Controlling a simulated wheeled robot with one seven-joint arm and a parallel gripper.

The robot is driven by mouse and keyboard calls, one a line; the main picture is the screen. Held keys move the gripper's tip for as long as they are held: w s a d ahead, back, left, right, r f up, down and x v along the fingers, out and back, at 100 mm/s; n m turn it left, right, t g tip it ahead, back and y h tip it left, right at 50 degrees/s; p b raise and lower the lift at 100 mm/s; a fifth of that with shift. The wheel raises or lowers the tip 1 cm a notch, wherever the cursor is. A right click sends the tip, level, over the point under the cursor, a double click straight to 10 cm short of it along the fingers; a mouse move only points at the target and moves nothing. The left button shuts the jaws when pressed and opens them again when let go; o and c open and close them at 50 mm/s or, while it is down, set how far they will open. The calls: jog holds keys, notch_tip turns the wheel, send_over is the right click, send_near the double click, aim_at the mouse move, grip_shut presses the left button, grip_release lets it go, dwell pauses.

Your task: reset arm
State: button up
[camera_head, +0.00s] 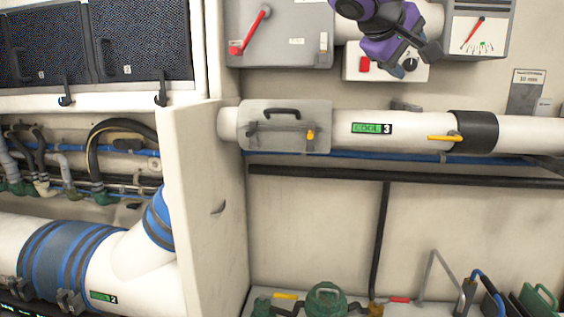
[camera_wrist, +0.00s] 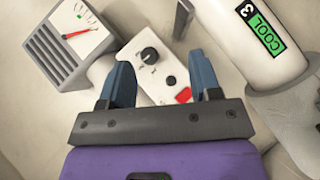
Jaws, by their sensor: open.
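My gripper (camera_head: 404,67) is at the top of the head view, purple and dark grey, in front of a white control box (camera_head: 356,68) with a red button and a black knob. In the wrist view my gripper (camera_wrist: 165,88) shows two blue fingers held apart with nothing between them. The control box (camera_wrist: 152,62) shows beyond the fingers, with its knob and red button. I cannot tell the exact gap between the fingertips and the box.
A white pipe labelled COOL 3 (camera_head: 345,120) runs below my gripper, with a yellow handle (camera_head: 444,138). A gauge panel (camera_head: 480,30) is at the upper right, and a grey box with a red lever (camera_head: 285,45) at the upper left. A white partition (camera_head: 205,210) juts out.

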jog(key=s+d+f+m+g+y, duration=0.1)
jog(key=s+f+y, duration=0.4)
jog(key=s+f, duration=0.6)
jog(key=s+d+f+m+g+y, duration=0.1)
jog(key=s+d+f+y, duration=0.3)
jog(key=s+f, duration=0.8)
jog(key=shift+s+m+y, duration=0.5)
jog(key=shift+s+m, duration=0.1)
jog(key=shift+s, duration=0.4)
jog(key=shift+d, duration=0.1)
